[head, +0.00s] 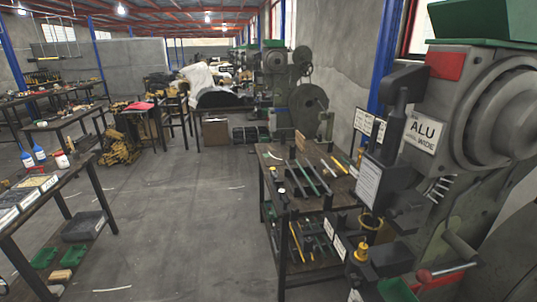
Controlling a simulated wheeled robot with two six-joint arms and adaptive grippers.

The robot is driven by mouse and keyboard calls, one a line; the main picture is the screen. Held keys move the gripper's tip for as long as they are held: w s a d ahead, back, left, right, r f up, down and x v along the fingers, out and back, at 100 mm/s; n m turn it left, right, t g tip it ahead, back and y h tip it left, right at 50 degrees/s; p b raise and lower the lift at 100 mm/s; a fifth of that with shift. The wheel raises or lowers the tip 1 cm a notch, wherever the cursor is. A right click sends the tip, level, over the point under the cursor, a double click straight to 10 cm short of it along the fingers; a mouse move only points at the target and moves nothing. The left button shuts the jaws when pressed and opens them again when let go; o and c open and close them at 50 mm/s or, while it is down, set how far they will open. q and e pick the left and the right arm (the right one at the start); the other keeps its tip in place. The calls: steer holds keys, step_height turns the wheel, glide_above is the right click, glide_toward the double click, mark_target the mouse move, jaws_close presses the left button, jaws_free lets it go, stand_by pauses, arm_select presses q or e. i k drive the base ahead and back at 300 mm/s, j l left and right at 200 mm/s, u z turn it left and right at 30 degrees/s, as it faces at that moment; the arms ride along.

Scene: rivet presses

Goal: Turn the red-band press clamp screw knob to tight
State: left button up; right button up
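The press with a red band (445,66) fills the right side of the head view, close to me. It is grey-green and carries a white sign reading "ALU WIDE" (422,132). Neither of my grippers is in view.
A dark tool table (340,190) with bars and tools stands left of the press. A workbench (70,185) with bottles and trays is at the left. The concrete floor (180,230) between them is clear. Another press (300,100) stands farther back.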

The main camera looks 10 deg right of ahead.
mark_target(354, 281)
steer(key=z, duration=1.3)
